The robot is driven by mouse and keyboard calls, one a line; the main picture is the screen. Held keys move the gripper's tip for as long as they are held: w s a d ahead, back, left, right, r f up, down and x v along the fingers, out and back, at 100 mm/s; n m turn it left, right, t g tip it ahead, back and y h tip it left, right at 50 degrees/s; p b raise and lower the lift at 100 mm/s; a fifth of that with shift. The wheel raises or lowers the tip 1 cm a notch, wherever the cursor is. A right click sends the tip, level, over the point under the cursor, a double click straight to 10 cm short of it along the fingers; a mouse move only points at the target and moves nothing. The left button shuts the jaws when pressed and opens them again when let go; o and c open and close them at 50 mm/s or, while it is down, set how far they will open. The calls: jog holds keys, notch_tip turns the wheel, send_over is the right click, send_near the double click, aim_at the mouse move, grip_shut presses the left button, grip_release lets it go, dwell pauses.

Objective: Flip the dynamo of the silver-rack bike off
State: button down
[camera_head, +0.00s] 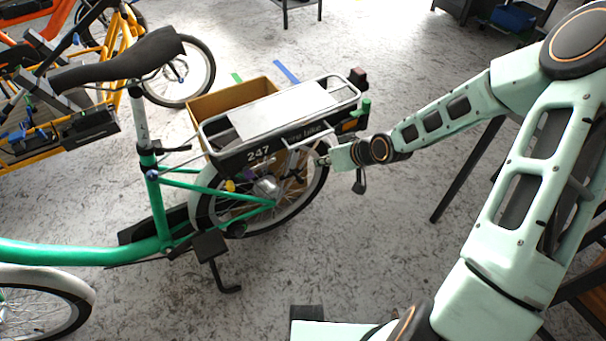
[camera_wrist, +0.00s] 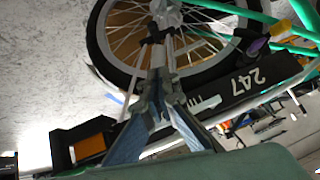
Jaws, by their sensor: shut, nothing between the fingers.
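The silver-rack bike is green, with a silver rack (camera_head: 215,124) over its rear wheel (camera_head: 318,180) and a black panel reading 247. A small purple part (camera_head: 250,173) beside the rear wheel could be the dynamo; it also shows in the wrist view (camera_wrist: 258,45) at upper right. I cannot tell its position for sure. My gripper (camera_head: 322,158) is at the rear wheel, below the rack's back end. In the wrist view its fingers (camera_wrist: 158,85) are together and empty, in front of the wheel spokes, to the left of the purple part. Its tip partly hides the wheel.
A cardboard box (camera_head: 205,103) stands behind the rack. The green bike's saddle (camera_head: 120,60) and frame are at left. A yellow bike (camera_head: 130,42) stands at upper left. The floor at the lower middle and upper right is mostly clear.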

jog(key=shift+f, duration=0.15)
jog(key=b, duration=0.4)
send_over(298, 176)
jog(key=s+d, duration=0.1)
jog(key=d, duration=0.1)
notch_tip(298, 176, down, 8)
jog(key=shift+s+f+b, duration=0.25)
jog(key=shift+f+b, duration=0.35)
jog(key=shift+f, duration=1)
jog(key=shift+s, duration=0.1)
jog(key=f, duration=0.1)
jog(key=s+f+b, duration=0.1)
jog(key=a+f+b, duration=0.1)
jog(key=shift+s+f, duration=0.35)
jog(key=shift+s, duration=0.05)
